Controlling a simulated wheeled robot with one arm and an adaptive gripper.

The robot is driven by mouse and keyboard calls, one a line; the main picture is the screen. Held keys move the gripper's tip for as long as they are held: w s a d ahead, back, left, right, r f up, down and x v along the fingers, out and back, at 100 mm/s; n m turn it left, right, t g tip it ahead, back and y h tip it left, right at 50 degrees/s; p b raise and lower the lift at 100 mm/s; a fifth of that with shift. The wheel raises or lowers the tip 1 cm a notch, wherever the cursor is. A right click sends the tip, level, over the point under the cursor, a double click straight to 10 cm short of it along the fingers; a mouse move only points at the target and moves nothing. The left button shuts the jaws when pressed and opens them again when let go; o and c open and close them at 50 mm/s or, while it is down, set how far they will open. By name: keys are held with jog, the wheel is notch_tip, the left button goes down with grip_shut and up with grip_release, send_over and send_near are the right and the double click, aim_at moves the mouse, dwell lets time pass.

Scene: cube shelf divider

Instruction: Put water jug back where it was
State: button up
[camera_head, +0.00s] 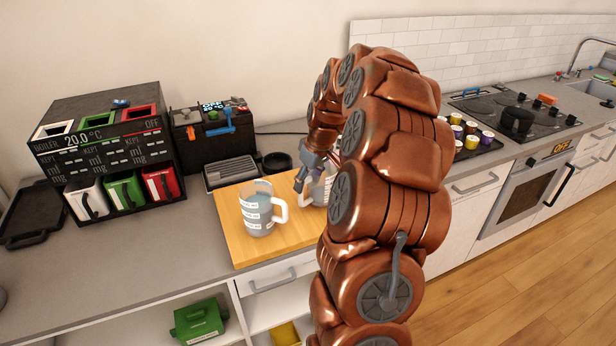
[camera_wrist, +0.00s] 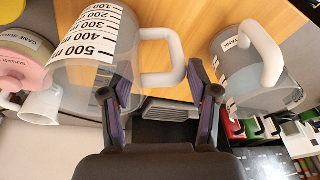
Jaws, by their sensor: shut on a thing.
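A clear jug with a black millilitre scale and white handle (camera_wrist: 95,50) is at the left of the wrist view. My gripper (camera_wrist: 160,85) is shut on this jug at its handle. In the head view, this jug (camera_head: 319,187) is at the right side of the wooden board, partly hidden by my arm, and my gripper (camera_head: 303,181) is beside it. I cannot tell whether it touches the board. A second clear jug with a white handle and white labels (camera_head: 258,212) stands upright at the left of the board; it also shows at the right of the wrist view (camera_wrist: 245,85).
The wooden board (camera_head: 270,250) lies on the grey counter. Behind it is a slotted grey tray (camera_head: 230,172). A boiler rack (camera_head: 100,145) with white, green and red containers and a black machine (camera_head: 203,133) stand at the left. Cups and a stove (camera_head: 515,115) are at the right.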

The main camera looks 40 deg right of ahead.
jog(key=shift+f, duration=0.15)
jog(key=shift+f+b, duration=0.2)
jog(key=shift+b, duration=0.15)
jog(key=o, duration=1.4)
jog(key=shift+r, duration=0.1)
jog(key=shift+r+p, duration=0.2)
jog(key=shift+p, duration=0.1)
jog(key=b+v, duration=0.4)
jog(key=v, duration=0.8)
jog(key=shift+f+b, duration=0.1)
jog(key=shift+b, duration=0.25)
